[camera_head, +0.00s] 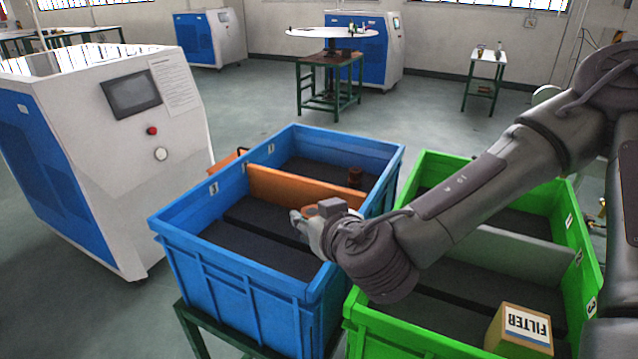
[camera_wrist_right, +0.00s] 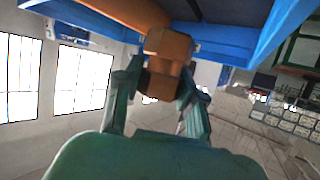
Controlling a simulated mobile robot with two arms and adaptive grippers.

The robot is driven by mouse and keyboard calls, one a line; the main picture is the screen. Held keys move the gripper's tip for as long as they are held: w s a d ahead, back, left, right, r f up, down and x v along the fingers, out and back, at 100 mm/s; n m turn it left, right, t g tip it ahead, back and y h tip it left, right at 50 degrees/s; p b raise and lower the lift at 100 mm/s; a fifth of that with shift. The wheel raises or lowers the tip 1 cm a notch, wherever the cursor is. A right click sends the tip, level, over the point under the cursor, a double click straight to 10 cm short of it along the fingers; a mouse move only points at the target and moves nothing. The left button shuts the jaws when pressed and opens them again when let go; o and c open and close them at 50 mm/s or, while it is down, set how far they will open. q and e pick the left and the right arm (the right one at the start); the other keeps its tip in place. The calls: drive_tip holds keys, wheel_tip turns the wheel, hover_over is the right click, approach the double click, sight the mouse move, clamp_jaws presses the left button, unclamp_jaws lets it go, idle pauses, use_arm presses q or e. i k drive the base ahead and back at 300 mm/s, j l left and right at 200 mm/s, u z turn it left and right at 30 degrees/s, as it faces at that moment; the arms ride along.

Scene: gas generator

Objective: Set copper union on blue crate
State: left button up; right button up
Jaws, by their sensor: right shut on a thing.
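The copper union (camera_wrist_right: 168,62) is held between the two fingers of my right gripper (camera_wrist_right: 160,95) in the wrist view. In the head view, my right gripper (camera_head: 308,222) is over the blue crate (camera_head: 250,308), near its orange divider (camera_head: 300,187). The union is largely hidden there by the gripper and wrist. The blue crate's edge (camera_wrist_right: 262,40) shows beyond the union at the top of the wrist view. My left gripper is not in view.
A green crate (camera_head: 400,343) stands to the right, with a FILTER box (camera_head: 520,330) in its near compartment. My right arm passes over this crate. A white and blue machine (camera_head: 110,130) stands left. The blue crate's near compartment has bare dark floor.

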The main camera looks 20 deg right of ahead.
sight(312, 169)
drive_tip(key=i+j, duration=0.15)
drive_tip(key=j, duration=0.2)
drive_tip(key=i+j+z, duration=0.1)
drive_tip(key=j, duration=0.25)
drive_tip(key=i+j, duration=0.15)
drive_tip(key=j, duration=0.2)
drive_tip(key=i+j+z, duration=0.1)
drive_tip(key=j, duration=0.25)
drive_tip(key=i+j+z, duration=0.15)
drive_tip(key=i, duration=0.85)
